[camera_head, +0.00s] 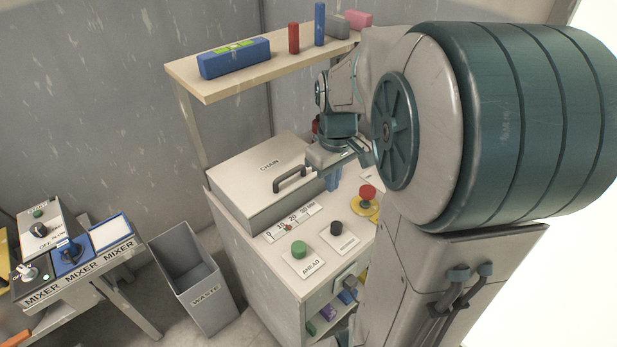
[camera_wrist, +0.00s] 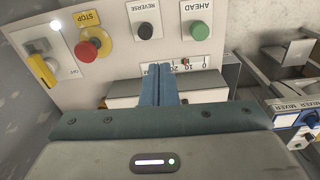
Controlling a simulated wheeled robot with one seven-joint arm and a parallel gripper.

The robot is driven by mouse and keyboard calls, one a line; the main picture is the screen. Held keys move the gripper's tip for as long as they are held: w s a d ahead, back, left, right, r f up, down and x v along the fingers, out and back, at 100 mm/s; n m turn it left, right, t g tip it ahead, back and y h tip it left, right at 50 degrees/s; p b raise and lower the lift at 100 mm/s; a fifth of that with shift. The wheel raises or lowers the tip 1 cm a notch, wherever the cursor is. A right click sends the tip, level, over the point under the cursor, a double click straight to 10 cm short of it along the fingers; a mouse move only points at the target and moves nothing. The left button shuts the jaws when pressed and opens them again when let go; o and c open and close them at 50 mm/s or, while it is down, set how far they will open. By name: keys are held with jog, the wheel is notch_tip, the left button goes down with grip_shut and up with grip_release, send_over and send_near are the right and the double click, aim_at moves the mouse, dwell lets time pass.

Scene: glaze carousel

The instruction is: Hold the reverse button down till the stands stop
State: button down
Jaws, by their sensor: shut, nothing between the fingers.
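The black reverse button (camera_head: 336,228) sits on a white plate on the cabinet top, between the green ahead button (camera_head: 299,249) and the red stop button (camera_head: 367,192). In the wrist view the reverse button (camera_wrist: 145,30) shows with its label, beyond my fingertips and slightly left of them. My gripper (camera_head: 332,182) is shut and empty above the cabinet, beside the chain cover's handle. Its blue fingers (camera_wrist: 159,70) are together and apart from the button. The stands are not in view.
A slider scale (camera_head: 292,224) lies beside the buttons. The chain cover (camera_head: 255,180) with its raised handle takes up the back of the cabinet. A yellow-handled switch (camera_wrist: 41,69) is left of the stop button (camera_wrist: 88,46). A shelf (camera_head: 220,85) with blocks hangs above; a waste bin (camera_head: 190,270) stands left.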

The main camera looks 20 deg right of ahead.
aim_at(334, 225)
jog(key=shift+w+d+f+n, duration=0.15)
jog(key=shift+w+d+f, duration=0.35)
jog(key=shift+d, duration=0.15)
jog(key=shift+w+d+f+n, duration=0.15)
jog(key=shift+w+d+f, duration=0.25)
jog(key=shift+d+f, duration=0.15)
notch_tip(334, 225, down, 14)
jog(key=shift+r, duration=0.1)
jog(key=shift+f, duration=0.2)
